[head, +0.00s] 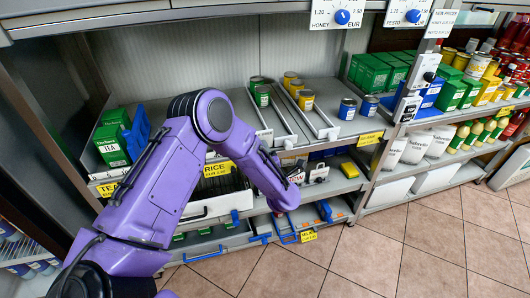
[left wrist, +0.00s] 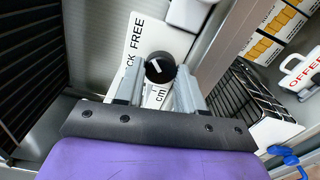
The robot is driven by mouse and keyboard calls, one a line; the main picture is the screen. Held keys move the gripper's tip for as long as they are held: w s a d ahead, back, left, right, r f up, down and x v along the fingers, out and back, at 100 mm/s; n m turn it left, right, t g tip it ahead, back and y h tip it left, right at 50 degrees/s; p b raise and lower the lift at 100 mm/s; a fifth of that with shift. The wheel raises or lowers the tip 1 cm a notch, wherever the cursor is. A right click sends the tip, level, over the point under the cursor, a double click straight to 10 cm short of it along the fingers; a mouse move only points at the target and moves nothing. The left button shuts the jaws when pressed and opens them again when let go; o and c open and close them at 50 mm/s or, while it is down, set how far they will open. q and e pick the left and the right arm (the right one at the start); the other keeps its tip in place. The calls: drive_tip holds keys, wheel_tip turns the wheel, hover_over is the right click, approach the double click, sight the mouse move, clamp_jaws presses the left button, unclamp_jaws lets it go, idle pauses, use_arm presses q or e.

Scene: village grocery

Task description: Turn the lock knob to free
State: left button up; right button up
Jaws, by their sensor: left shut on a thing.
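In the left wrist view, the lock knob (left wrist: 160,68) is round and black with a short white mark on its face. It sits on a white plate (left wrist: 168,36) with black lettering, of which "CK" and "FREE" can be read. My left gripper (left wrist: 159,84) is shut on the knob, with one grey finger on each side of it. The exact direction of the white mark is hard to tell. In the head view, my purple left arm reaches down to the lower shelves, and the knob is hidden there. My right gripper is in neither view.
A dark wire rack (left wrist: 248,105) stands right of the gripper in the left wrist view. In the head view, shelves hold cans (head: 347,108) and green boxes (head: 110,145). Drawers with blue handles (head: 284,230) are near my forearm. The tiled floor (head: 400,245) at right is clear.

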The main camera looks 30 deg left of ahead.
use_arm(q)
drive_tip(key=shift+f, duration=0.1)
drive_tip(key=o, duration=1)
drive_tip(key=shift+o, duration=0.2)
drive_tip(key=b+v, duration=0.1)
drive_tip(key=v, duration=0.9)
drive_tip(key=shift+s+d+b, duration=0.15)
drive_tip(key=shift+s+b, duration=0.1)
drive_tip(key=shift+b, duration=0.05)
